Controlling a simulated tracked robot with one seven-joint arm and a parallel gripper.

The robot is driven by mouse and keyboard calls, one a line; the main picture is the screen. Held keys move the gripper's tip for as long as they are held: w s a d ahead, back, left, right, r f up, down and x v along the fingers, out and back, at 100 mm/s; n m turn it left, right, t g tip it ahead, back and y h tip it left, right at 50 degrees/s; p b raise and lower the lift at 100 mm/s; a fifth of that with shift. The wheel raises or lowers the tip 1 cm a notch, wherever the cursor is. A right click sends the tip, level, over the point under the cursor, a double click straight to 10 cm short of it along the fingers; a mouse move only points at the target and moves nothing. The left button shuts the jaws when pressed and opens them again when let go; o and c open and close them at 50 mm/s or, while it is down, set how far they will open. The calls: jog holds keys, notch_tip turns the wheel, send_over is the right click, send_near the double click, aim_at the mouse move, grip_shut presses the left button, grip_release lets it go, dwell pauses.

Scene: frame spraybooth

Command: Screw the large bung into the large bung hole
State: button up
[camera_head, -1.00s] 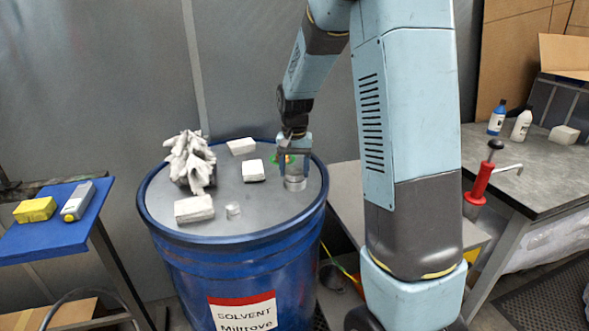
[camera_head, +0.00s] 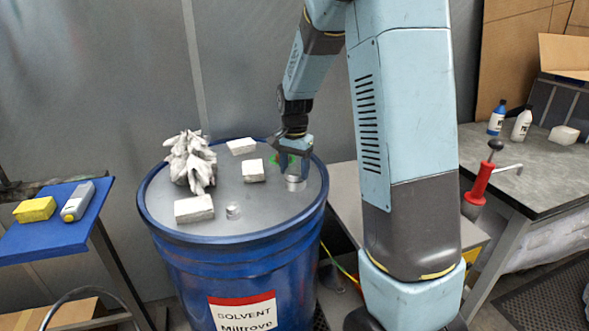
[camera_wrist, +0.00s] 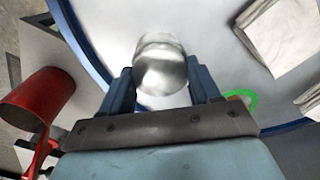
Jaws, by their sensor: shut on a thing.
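The large bung is a shiny silver cylinder (camera_head: 296,183) on the grey lid of the blue drum (camera_head: 163,215), near its right rim. My gripper (camera_head: 293,168) points down over it, shut on its upper part. In the wrist view the bung (camera_wrist: 160,66) stands between the two blue fingers (camera_wrist: 160,85). The large bung hole is not visible. The bung's foot meets the lid, but I cannot tell whether it sits in a hole or how deep. A smaller silver bung (camera_head: 233,210) stands on the front of the lid.
White blocks (camera_head: 194,209) and a crumpled pale cloth (camera_head: 191,161) lie on the lid, left of my gripper. A green ring (camera_wrist: 241,97) is close to the right finger in the wrist view. A blue side table (camera_head: 60,235) stands left, a grey bench (camera_head: 530,170) right.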

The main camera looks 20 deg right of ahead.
jog(key=m, duration=0.4)
jog(key=shift+a+m, duration=0.1)
jog(key=shift+m, duration=0.2)
jog(key=o, duration=0.9)
jog(key=shift+c, duration=0.2)
